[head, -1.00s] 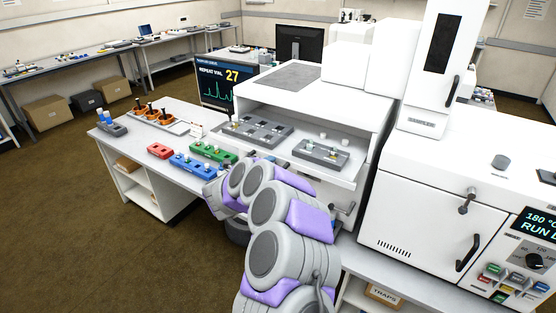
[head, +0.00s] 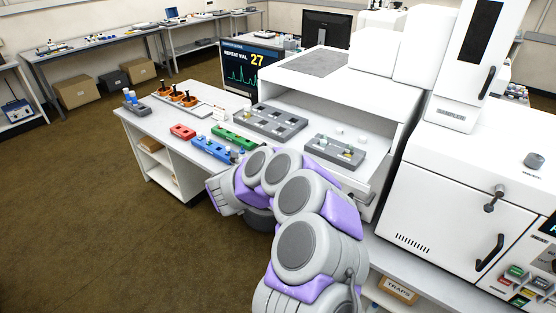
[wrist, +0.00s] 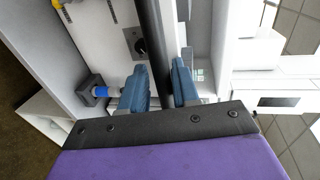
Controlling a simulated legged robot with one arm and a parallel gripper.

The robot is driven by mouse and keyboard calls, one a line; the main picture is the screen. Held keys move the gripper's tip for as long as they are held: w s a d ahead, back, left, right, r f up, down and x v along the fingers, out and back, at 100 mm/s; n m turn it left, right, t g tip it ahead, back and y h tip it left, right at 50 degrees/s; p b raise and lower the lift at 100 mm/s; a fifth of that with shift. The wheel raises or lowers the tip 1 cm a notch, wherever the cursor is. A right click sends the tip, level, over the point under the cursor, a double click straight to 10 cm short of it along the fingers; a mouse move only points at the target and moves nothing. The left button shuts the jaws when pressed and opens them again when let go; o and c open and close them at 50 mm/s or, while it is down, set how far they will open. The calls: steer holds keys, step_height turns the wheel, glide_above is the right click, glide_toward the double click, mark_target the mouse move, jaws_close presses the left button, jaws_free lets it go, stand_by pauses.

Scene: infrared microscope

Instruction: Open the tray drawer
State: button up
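The tray drawer (head: 348,178) stands out from the front of the white instrument housing (head: 345,82), well open. A large grey sample rack (head: 272,122) and a smaller grey rack (head: 336,151) rest in it. In the wrist view, the dark handle bar (wrist: 150,35) runs between the two blue fingers of my gripper (wrist: 161,86). The fingers lie close against both sides of the bar, apparently shut on it.
A bench (head: 165,122) left of the drawer holds red (head: 183,131), blue (head: 211,146) and green (head: 234,138) blocks, close to my arm. A white oven-like unit (head: 450,215) stands close on the right. Open brown floor (head: 120,240) lies at left.

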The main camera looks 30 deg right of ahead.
steer(key=shift+o, duration=0.7)
steer(key=shift+d, duration=0.1)
steer(key=shift+r, duration=0.1)
steer(key=p+v, duration=0.1)
steer(key=v, duration=1.6)
steer(key=shift+a+p, duration=0.25)
steer(key=shift+p, duration=0.15)
